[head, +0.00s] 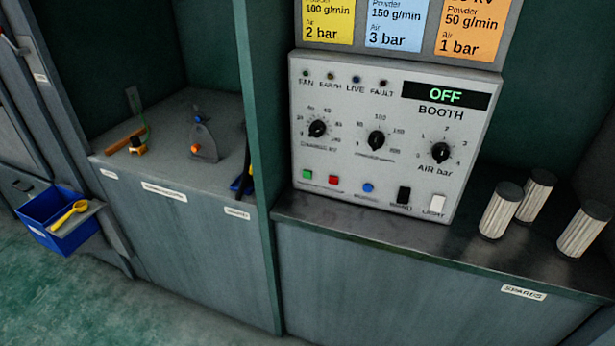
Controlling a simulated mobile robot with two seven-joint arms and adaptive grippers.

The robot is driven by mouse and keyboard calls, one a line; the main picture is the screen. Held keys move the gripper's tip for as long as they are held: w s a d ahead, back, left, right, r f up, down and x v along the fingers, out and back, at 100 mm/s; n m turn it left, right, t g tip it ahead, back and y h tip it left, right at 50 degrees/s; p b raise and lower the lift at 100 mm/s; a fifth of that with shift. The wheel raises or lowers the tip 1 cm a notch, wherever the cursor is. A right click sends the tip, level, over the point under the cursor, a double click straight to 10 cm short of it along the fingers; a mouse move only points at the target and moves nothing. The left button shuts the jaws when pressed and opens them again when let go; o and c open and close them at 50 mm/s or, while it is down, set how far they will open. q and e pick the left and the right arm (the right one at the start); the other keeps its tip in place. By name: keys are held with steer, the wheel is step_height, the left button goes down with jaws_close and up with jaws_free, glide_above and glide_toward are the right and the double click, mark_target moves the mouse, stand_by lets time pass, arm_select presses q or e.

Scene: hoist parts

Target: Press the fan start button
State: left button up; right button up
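A grey control panel (385,145) stands upright on the right-hand counter. A small green button (307,174) is at the left of its bottom row, below the FAN lamp column; its own label is too small to read. A red button (333,180) and a blue button (368,187) are to its right. The display (445,95) reads OFF in green, with BOOTH below it. The FAN lamp (306,74) is at the top left of the panel and looks dark. Neither of my grippers shows in the head view.
Three pale ribbed cylinders (501,211) stand right of the panel on the counter (400,233). A green post (262,150) separates it from the left counter (165,165), which holds a grey bracket (203,142) and small tools. A blue bin (60,235) with a yellow tool hangs at left.

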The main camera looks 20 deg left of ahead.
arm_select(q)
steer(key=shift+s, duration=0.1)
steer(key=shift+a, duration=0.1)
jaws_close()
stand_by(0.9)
